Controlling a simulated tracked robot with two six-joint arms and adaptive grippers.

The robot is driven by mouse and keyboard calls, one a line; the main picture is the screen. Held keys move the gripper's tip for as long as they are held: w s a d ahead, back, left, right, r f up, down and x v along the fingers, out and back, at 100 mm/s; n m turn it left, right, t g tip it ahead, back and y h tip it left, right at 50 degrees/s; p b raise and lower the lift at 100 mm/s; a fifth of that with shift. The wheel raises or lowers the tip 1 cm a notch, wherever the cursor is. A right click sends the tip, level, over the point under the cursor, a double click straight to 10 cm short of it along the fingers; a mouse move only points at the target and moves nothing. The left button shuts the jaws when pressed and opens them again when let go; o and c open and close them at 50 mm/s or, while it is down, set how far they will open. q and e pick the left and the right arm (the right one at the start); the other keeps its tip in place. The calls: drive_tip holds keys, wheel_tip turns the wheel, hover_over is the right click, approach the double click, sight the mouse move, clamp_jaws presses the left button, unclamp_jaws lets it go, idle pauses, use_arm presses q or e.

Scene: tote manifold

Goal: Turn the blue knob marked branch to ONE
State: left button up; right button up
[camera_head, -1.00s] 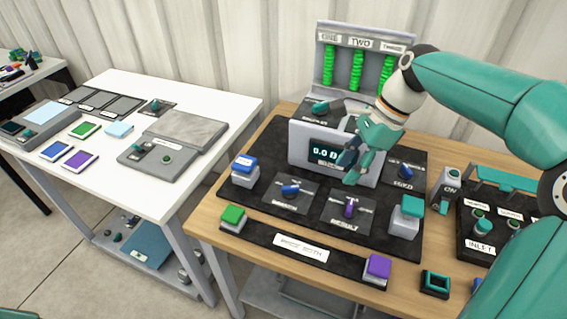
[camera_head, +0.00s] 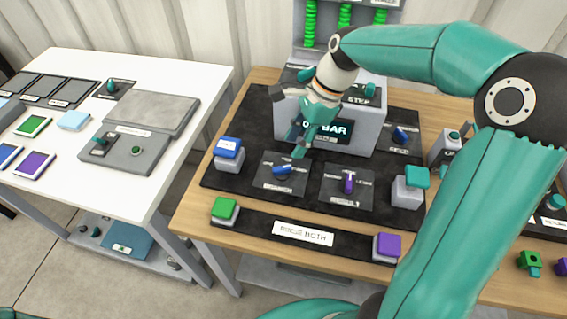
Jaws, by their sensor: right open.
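A blue knob (camera_head: 282,170) sits on a dark square plate (camera_head: 267,182) on the front part of the black board, left of a purple knob (camera_head: 349,182). The plate's label is too small to read for certain. A second blue knob (camera_head: 400,134) sits at the right behind. My right gripper (camera_head: 297,143) is open and empty, above and just behind the front blue knob, in front of the grey display box (camera_head: 372,130). It appears apart from the knob and hides part of the display. My left gripper is not in view.
A blue-topped block (camera_head: 228,148), a green button (camera_head: 224,208), a purple button (camera_head: 387,246) and a teal-topped block (camera_head: 412,178) stand around the knobs. A white table (camera_head: 205,88) with panels is at the left. My right arm covers the right side.

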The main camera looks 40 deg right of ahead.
sight(282, 167)
drive_tip(key=x, duration=0.8)
drive_tip(key=shift+f, duration=0.1)
